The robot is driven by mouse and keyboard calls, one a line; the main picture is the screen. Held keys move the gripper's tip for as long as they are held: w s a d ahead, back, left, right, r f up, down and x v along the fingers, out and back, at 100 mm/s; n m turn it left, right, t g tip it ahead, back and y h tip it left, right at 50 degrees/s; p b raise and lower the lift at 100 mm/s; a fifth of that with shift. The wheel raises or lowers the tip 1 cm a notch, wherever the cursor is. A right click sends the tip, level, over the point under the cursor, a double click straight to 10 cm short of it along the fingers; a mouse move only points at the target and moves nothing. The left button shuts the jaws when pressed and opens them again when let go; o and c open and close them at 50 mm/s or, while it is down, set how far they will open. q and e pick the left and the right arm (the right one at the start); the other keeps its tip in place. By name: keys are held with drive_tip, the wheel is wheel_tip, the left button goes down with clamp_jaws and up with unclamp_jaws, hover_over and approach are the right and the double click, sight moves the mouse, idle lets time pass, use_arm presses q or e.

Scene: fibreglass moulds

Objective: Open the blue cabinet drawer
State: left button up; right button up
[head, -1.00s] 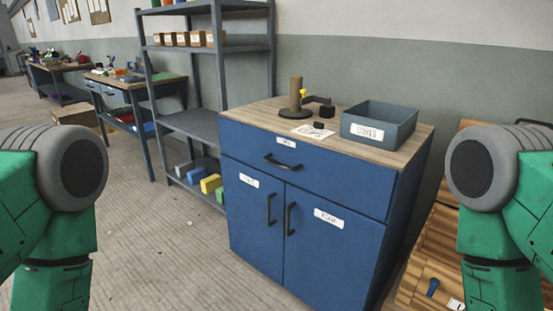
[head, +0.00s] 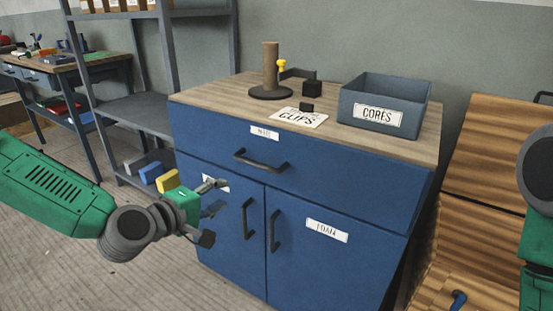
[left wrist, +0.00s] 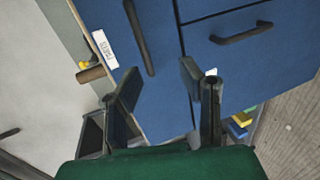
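The blue cabinet (head: 240,230) stands in front of me, with a wide drawer (head: 330,185) across its top above two doors. The drawer front is flush and shut, with a dark bar handle (head: 261,165) and a small white label. My left gripper (head: 212,211) is open and empty, in front of the left door, left of and lower than the drawer handle. In the left wrist view the picture is turned sideways; the drawer handle (left wrist: 140,38) lies beyond the open fingers, apart from them. My right gripper is out of view; only part of the right arm shows at the right edge.
On the wooden cabinet top stand a grey bin (head: 385,105) marked CORES, a brown post (head: 270,65) on a round base and a paper label. The doors have upright handles. A grey shelf (head: 130,115) stands left, slatted wood (head: 490,150) right.

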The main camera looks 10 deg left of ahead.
sight(253, 165)
use_arm(q)
drive_tip(key=shift+t, duration=0.3)
drive_tip(key=b+x, duration=0.1)
drive_tip(key=x, duration=0.3)
drive_tip(key=r+b+x, duration=0.1)
drive_tip(key=x, duration=0.4)
drive_tip(key=w+a+r+b+x, duration=0.1)
drive_tip(key=x, duration=0.4)
drive_tip(key=shift+w+d+r, duration=0.1)
drive_tip(key=shift+r, duration=0.05)
drive_tip(key=shift+w+d+r, duration=0.1)
drive_tip(key=shift+w+d, duration=0.25)
drive_tip(key=shift+d, duration=0.2)
drive_tip(key=shift+a, duration=0.1)
drive_tip(key=shift+c, duration=0.3)
drive_tip(key=shift+a, duration=0.1)
drive_tip(key=c, duration=0.7)
drive_tip(key=shift+a, duration=0.15)
clamp_jaws()
